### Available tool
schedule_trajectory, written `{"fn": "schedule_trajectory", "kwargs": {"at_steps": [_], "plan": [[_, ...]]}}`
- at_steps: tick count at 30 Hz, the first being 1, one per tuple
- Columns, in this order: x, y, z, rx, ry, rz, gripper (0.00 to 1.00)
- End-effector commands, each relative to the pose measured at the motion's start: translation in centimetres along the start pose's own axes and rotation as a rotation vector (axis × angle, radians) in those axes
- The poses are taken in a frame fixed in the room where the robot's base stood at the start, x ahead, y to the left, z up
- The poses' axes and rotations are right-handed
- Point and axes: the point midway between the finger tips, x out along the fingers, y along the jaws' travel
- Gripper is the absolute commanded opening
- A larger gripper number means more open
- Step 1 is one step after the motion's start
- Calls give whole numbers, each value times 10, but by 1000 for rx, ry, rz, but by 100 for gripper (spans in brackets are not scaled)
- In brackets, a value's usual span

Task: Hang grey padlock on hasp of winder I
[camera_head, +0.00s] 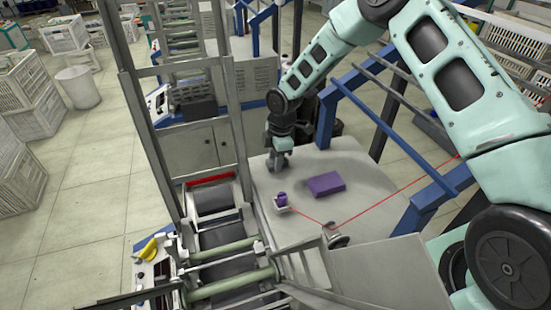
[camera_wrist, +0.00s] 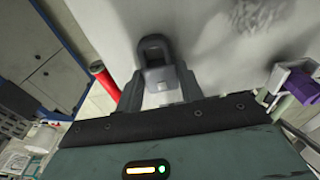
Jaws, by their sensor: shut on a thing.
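My gripper (camera_head: 278,163) is low over the pale grey top panel (camera_head: 350,212) of a machine in the head view, near the panel's far left edge. In the wrist view my gripper (camera_wrist: 160,88) is shut on the grey padlock (camera_wrist: 153,50). The padlock's dark shackle loop points away from the gripper, over the pale panel. In the head view the padlock cannot be made out against the fingers. I cannot make out the hasp or a winder label in either view.
A purple block (camera_head: 325,184) lies on the panel to the right of my gripper. A red line crosses the panel. Blue rails (camera_head: 375,115) border it at right; a roller frame (camera_head: 215,200) stands at left.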

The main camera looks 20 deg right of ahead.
Motion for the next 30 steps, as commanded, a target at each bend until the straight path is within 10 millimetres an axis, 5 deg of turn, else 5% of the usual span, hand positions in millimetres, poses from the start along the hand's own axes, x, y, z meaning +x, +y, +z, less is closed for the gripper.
{"fn": "schedule_trajectory", "kwargs": {"at_steps": [15, 30], "plan": [[-50, 0, -6, 0, 0, 0, 10], [-49, 0, -6, 0, 0, 0, 10]]}}
